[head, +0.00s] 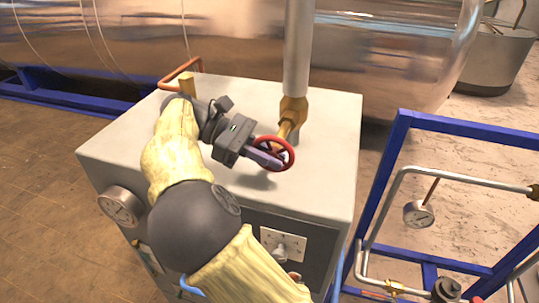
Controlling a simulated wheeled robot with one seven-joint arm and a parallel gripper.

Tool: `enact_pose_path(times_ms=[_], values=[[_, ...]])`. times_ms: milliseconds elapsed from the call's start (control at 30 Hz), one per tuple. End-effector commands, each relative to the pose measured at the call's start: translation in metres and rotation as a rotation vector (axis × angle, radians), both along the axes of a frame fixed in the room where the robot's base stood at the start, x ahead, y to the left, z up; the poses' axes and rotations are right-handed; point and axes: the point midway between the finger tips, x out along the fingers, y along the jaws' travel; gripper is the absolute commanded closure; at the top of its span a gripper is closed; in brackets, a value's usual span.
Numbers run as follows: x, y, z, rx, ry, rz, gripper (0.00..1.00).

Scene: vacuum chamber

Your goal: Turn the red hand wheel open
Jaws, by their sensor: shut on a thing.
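The red hand wheel (284,144) sits above the top of a pale grey cabinet, on a brass valve body (292,116) below a vertical grey pipe. My arm reaches over the cabinet from the front. My gripper (272,158) is at the near left side of the wheel, with its fingers shut on the rim. The fingers and gripper body hide part of the wheel's left side. How far the wheel is turned cannot be told.
The cabinet top (335,110) is mostly clear. A vertical grey pipe (298,50) rises behind the wheel. A bent copper pipe (180,72) stands at the back left. A pressure gauge (120,206) is on the left. A blue frame (470,135) with pipes stands right. A large metal tank (380,60) lies behind.

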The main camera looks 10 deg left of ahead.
Motion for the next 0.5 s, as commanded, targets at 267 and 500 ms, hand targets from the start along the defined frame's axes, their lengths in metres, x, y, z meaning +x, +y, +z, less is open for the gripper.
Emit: enact_pose_path(times_ms=[267,500], values=[[-0.0005,-0.0001,-0.0039,-0.198,0.017,0.002,1.0],[-0.0007,-0.002,-0.004,-0.375,0.032,0.001,1.0]])
